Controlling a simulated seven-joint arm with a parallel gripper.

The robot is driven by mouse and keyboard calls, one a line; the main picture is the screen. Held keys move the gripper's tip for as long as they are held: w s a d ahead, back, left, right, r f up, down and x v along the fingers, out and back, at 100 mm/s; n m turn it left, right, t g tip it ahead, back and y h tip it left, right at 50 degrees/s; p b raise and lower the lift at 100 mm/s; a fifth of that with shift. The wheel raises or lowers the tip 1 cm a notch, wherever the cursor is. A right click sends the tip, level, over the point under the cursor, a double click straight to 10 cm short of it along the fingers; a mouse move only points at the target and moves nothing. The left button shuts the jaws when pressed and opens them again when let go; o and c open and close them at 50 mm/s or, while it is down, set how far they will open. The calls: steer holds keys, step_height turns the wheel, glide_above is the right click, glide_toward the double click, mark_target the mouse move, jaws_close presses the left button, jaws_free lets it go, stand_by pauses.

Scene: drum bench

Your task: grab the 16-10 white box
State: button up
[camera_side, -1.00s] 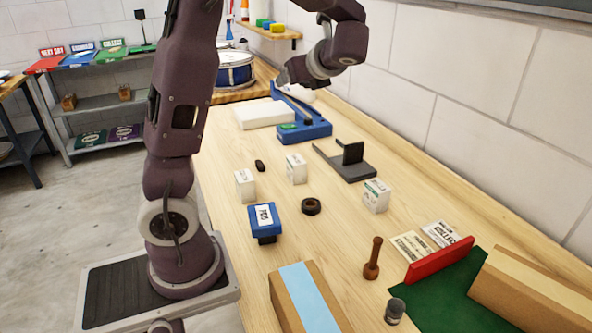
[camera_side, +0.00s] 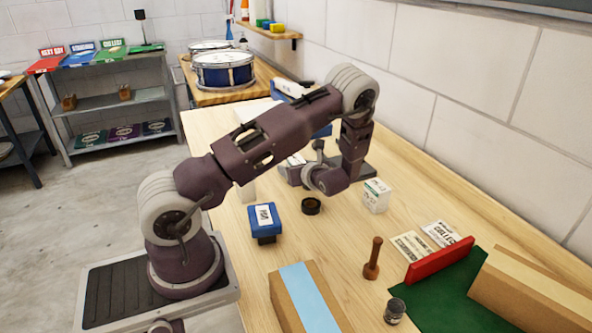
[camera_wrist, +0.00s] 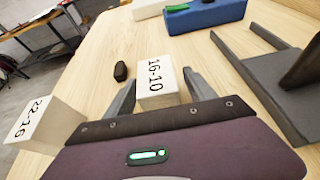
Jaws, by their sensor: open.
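The white box marked 16-10 (camera_wrist: 156,82) stands upright on the wooden bench in the wrist view. My gripper (camera_wrist: 160,76) is open, with one finger on each side of the box. Whether either finger touches the box I cannot tell. In the side view my gripper (camera_side: 292,172) is low over the bench, and my arm hides most of this box. A second white box, marked 22-16 (camera_wrist: 42,124), stands to the left in the wrist view; only a part of it (camera_side: 247,191) shows below my arm in the side view.
Another white box (camera_side: 376,196) and a black ring (camera_side: 311,206) stand nearby. A small black object (camera_wrist: 121,71) lies left of the box. A blue-topped box (camera_side: 264,221) sits in front.

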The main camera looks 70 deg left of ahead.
steer(key=shift+x, duration=1.15)
jaws_close()
